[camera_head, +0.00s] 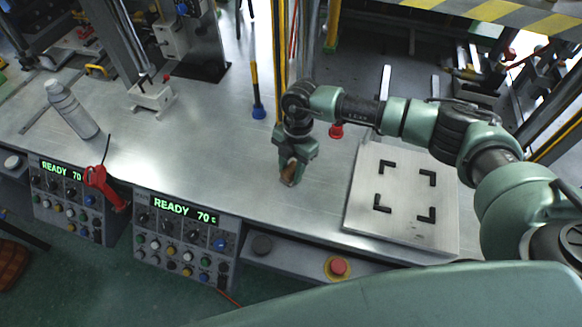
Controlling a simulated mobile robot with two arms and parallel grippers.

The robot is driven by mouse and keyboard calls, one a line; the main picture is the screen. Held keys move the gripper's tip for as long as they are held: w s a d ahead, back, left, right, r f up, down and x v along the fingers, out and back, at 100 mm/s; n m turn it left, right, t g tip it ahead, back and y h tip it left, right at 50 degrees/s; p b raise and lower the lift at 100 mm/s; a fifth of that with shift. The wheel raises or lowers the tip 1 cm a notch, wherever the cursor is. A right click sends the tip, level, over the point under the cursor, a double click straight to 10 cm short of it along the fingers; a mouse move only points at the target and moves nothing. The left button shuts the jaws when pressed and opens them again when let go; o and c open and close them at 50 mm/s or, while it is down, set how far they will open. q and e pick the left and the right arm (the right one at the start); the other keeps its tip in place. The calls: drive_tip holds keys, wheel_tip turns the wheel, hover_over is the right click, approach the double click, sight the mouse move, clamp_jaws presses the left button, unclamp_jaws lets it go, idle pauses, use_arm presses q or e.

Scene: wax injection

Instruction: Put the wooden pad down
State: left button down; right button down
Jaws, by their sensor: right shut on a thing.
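My right gripper (290,178) points down over the metal table (225,155), left of the square plate. It is shut on a small brown piece of wood, the wooden pad (288,172), mostly hidden between the fingers. I cannot tell whether the pad touches the table. My left gripper is not in view.
A pale square plate (405,196) with black corner marks lies at the right. Control panels reading READY (185,235) and a red emergency button (338,267) line the front edge. A spray can (72,108) and red tool (103,184) are left. The table's middle is clear.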

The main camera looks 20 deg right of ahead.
drive_tip(key=c, duration=1.4)
unclamp_jaws()
drive_tip(key=shift+f, duration=0.2)
drive_tip(key=o, duration=0.5)
drive_tip(key=shift+c, duration=0.2)
drive_tip(key=shift+r, duration=0.2)
drive_tip(key=shift+r, duration=0.25)
wheel_tip(320, 180, up, 12)
drive_tip(key=w+d+b, duration=0.1)
drive_tip(key=b, duration=0.1)
drive_tip(key=shift+d+f+b, duration=0.25)
drive_tip(key=shift+d+b, duration=0.05)
drive_tip(key=shift+b, duration=0.05)
drive_tip(key=shift+f, duration=0.1)
